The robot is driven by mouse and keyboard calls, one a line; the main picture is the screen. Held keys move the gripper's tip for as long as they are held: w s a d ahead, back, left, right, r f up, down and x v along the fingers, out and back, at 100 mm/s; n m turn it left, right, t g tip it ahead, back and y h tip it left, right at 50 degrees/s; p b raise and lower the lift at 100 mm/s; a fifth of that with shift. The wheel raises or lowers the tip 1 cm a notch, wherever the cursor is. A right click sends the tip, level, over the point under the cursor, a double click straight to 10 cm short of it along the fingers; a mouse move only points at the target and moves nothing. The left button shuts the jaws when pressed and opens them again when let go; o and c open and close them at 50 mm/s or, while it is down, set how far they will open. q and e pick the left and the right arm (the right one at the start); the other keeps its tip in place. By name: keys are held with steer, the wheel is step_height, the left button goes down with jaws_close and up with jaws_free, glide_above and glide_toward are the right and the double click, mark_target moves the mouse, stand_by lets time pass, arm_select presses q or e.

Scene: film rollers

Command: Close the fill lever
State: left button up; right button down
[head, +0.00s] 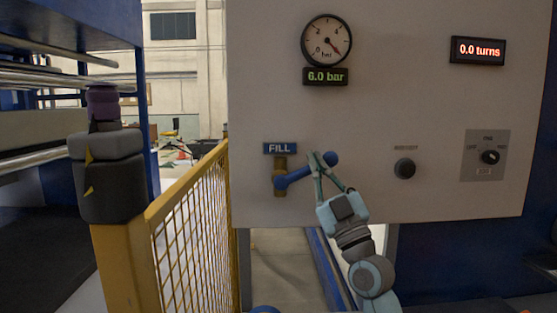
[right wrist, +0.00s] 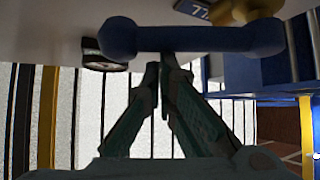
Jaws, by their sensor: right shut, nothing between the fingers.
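The fill lever (head: 296,176) is a blue bar on a brass mount under the blue FILL label (head: 279,148). It slants from its hub up to the right and ends in a round knob. My right gripper (head: 318,157) is shut and empty, its tips at the lever's outer part near the knob. In the right wrist view the lever (right wrist: 190,38) lies across the top, just beyond the closed fingertips (right wrist: 163,66). I cannot tell whether they touch it. My left gripper is out of view.
The grey panel (head: 390,100) carries a pressure gauge (head: 327,40), a 6.0 bar display (head: 325,76), a 0.0 turns display (head: 478,50), a black button (head: 405,168) and a rotary switch (head: 490,157). A yellow mesh fence (head: 190,230) stands left of the panel.

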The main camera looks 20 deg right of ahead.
steer(key=shift+s+d+f+m+t+h+p, duration=0.15)
steer(key=shift+f+m+h+p, duration=0.55)
steer(key=shift+m+h, duration=0.9)
steer(key=shift+w+d+f+m+t+h+p, duration=0.1)
steer(key=shift+d+f+m+t+h+p, duration=0.3)
steer(key=shift+m+h+p, duration=0.85)
steer(key=shift+s+d+f+m+t+h+p, duration=0.1)
steer(key=shift+f+m+h+p, duration=0.45)
steer(key=shift+m+h, duration=1.4)
steer(key=shift+f, duration=0.2)
steer(key=shift+r, duration=0.1)
steer(key=s+a+f+p, duration=0.1)
steer(key=s+f+p, duration=0.1)
steer(key=s, duration=0.5)
steer(key=shift+a+f, duration=0.4)
steer(key=shift+f, duration=0.5)
